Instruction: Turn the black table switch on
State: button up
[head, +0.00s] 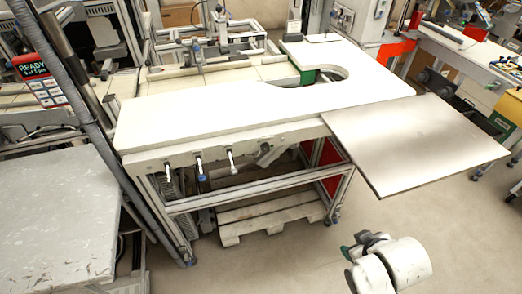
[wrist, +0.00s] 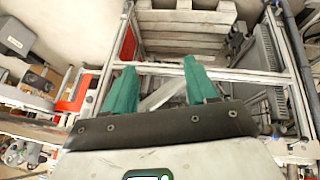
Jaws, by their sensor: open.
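The white table (head: 220,110) has three small levers on its front edge. The left one (head: 168,168) looks dark, the middle one (head: 199,168) has a blue tip, and the right one (head: 231,160) is pale with a dark base. I cannot tell which is the black switch or whether it is on. My gripper (head: 346,252) is at the lower right, well apart from the levers. In the wrist view its two green fingers (wrist: 162,82) are spread, with nothing held between them. No lever can be made out in the wrist view.
A pale board (head: 415,140) juts out from the table's right side. A wooden pallet (head: 270,222) lies under the table and also shows in the wrist view (wrist: 185,28). A grey worktop (head: 55,220) stands at left. The floor (head: 250,270) in front is clear.

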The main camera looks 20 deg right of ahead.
jog(key=w+r+n+t+b, duration=0.2)
jog(key=w+t, duration=0.2)
jog(key=w, duration=0.7)
jog(key=n+t+y+b, duration=0.2)
jog(key=n+t+b, duration=0.15)
jog(key=t, duration=0.45)
send_near(266, 149)
jog(key=shift+w+a+f+b, duration=0.1)
jog(key=shift+w+b, duration=0.5)
jog(key=shift+w, duration=1.6)
jog(key=shift+w+f+b, duration=0.1)
jog(key=shift+w+b, duration=0.45)
jog(key=shift+w, duration=1.7)
jog(key=c, duration=1)
